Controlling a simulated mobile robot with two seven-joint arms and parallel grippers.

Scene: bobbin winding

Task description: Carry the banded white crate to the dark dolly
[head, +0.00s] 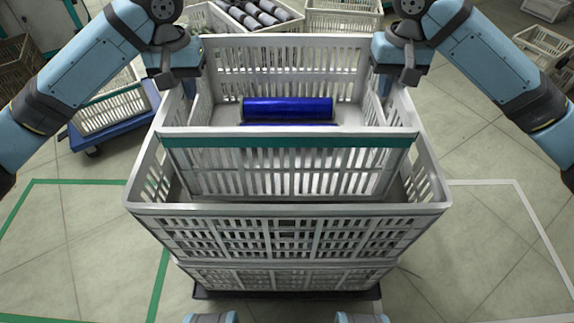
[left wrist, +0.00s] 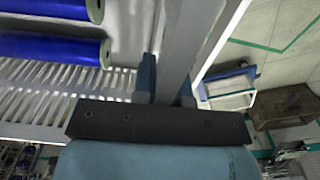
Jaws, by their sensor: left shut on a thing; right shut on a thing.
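The banded white crate (head: 285,165) has a teal band under its front rim and holds blue bobbins (head: 288,108). My left gripper (head: 187,85) is shut on its left wall, with a finger on each side of the wall in the left wrist view (left wrist: 167,85). My right gripper (head: 384,85) is shut on its right wall. The crate is level, over the far part of a stack of white crates (head: 285,238); whether it touches the stack I cannot tell. A dark dolly (head: 285,295) shows as a thin edge under the stack.
A blue dolly (head: 128,124) with a white, green-banded crate (head: 110,108) stands at the left. Crates with grey rolls (head: 255,12) stand behind. Green floor lines (head: 75,181) lie left and white ones (head: 535,215) right, with bare floor there.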

